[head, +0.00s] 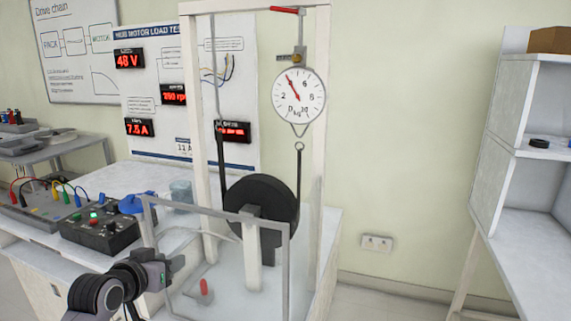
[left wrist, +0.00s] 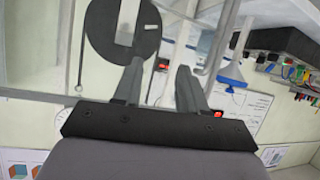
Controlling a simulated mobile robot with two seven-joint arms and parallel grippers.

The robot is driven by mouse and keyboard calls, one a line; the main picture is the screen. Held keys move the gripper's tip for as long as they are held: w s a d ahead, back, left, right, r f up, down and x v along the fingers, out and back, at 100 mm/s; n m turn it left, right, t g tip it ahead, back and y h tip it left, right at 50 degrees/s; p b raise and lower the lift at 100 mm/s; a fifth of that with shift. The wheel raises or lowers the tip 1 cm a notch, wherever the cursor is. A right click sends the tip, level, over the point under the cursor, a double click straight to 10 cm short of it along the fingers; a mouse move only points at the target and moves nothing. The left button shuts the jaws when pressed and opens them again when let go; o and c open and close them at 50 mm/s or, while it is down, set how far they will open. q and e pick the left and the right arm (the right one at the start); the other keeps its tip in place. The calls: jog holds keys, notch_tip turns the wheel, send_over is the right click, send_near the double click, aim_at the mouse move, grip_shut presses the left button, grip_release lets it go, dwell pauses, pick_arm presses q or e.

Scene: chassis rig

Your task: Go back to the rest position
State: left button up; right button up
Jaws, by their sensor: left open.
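My left gripper (head: 165,268) is in the lower left of the head view, in front of the white bench (head: 125,182) and beside the left edge of the clear-fronted frame. In the left wrist view its two fingers (left wrist: 160,85) are apart with nothing between them. The black control box (head: 102,228), with a green and a red button, sits on the bench just behind the gripper. My right gripper is in neither view.
The load rig has a black wheel (head: 262,205), a round dial gauge (head: 299,95) and a grey-framed guard (head: 288,262). A red-handled lever (head: 204,287) stands low inside. A white shelf (head: 497,125) is at the right. Floor shows between rig and shelf.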

pick_arm(q)
jog(key=s+d+f+g, duration=0.1)
jog(key=s+d+f, duration=0.1)
jog(key=s+f, duration=1.35)
jog(key=s+d+f, duration=0.1)
jog(key=s+f, duration=0.3)
jog(key=s, duration=0.4)
jog(key=s+d+f+m+g, duration=0.1)
jog(key=s+f, duration=0.3)
jog(key=s, duration=0.4)
jog(key=shift+d+f, duration=0.35)
jog(key=shift+d, duration=0.2)
jog(key=shift+s+g, duration=0.1)
jog(key=shift+g, duration=0.2)
jog(key=shift+c, duration=0.3)
dwell(1.5)
